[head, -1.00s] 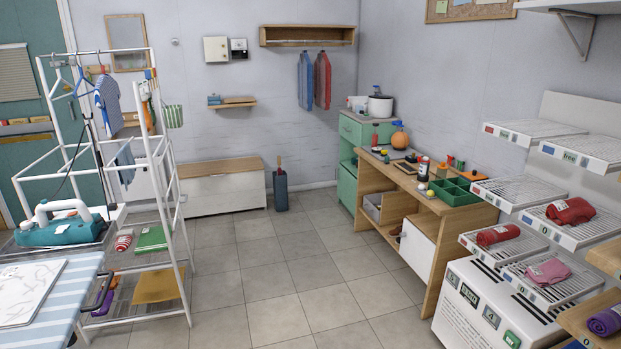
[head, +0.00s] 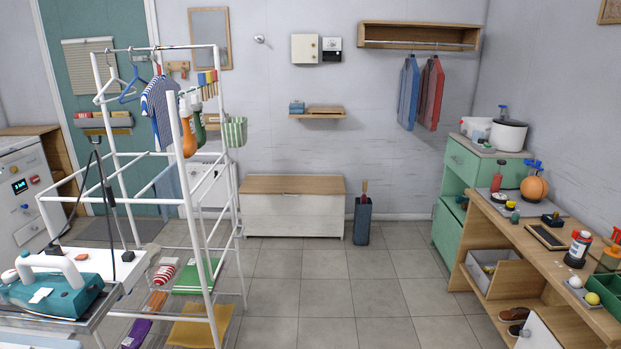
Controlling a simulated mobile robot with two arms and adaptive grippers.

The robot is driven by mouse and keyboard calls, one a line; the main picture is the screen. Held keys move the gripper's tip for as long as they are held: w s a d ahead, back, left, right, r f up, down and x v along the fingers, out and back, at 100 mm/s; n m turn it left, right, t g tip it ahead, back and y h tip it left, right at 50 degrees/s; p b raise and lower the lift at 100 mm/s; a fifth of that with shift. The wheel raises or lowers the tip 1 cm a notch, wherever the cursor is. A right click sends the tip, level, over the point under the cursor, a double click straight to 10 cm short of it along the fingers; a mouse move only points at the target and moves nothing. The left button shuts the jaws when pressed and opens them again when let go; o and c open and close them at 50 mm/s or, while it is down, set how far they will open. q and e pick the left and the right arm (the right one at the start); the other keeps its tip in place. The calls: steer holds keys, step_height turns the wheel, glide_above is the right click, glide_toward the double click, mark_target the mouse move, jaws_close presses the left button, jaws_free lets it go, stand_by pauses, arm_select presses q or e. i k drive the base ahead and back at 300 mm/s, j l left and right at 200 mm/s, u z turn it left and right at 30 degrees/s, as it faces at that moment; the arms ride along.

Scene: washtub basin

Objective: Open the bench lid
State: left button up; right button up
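The bench (head: 293,216) stands against the back wall, a white box. Its wooden lid (head: 293,184) lies flat and closed on top. The bench is across the room from me, partly beside the white rack on its left. Neither of my grippers shows in the head view.
A white drying rack (head: 212,230) with clothes and shelves stands at the left, with a teal iron (head: 60,290) in front. A dark umbrella stand (head: 362,221) is just right of the bench. A wooden workbench (head: 540,250) lines the right. Tiled floor (head: 330,300) between is clear.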

mark_target(283, 185)
steer(key=i+z, duration=0.1)
steer(key=i, duration=0.75)
steer(key=i+j+z, duration=0.1)
steer(key=i, duration=0.75)
steer(key=i+u, duration=0.1)
steer(key=i, duration=0.8)
steer(key=i+l+u, duration=0.1)
steer(key=i, duration=0.75)
